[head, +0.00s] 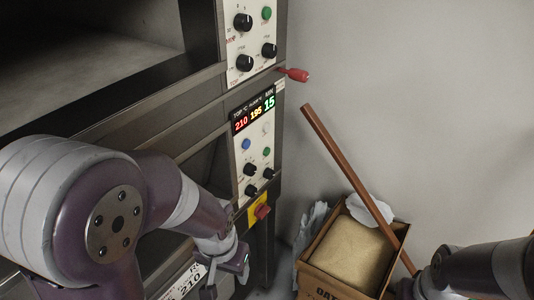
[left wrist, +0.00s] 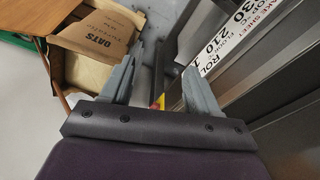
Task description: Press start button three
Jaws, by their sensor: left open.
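The oven's lower control panel (head: 254,150) is in the head view, with a lit display (head: 254,110) reading 210, 195 and 15. Below the display are a blue button (head: 246,144), a green button (head: 267,152), a pale button (head: 266,129) and black knobs. The upper panel (head: 250,40) has another green button (head: 266,12). I cannot read which button is start three. My left gripper (head: 228,272) is below the lower panel, apart from it. In the left wrist view its fingers (left wrist: 163,60) are spread and empty. My right arm is at the lower right; its fingers are unclear.
A red knob on a yellow plate (head: 258,208) sits under the lower panel. A red handle (head: 294,74) sticks out to the right. An oats box (head: 322,287) stands by the wall with a wooden pole (head: 345,155) leaning across it.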

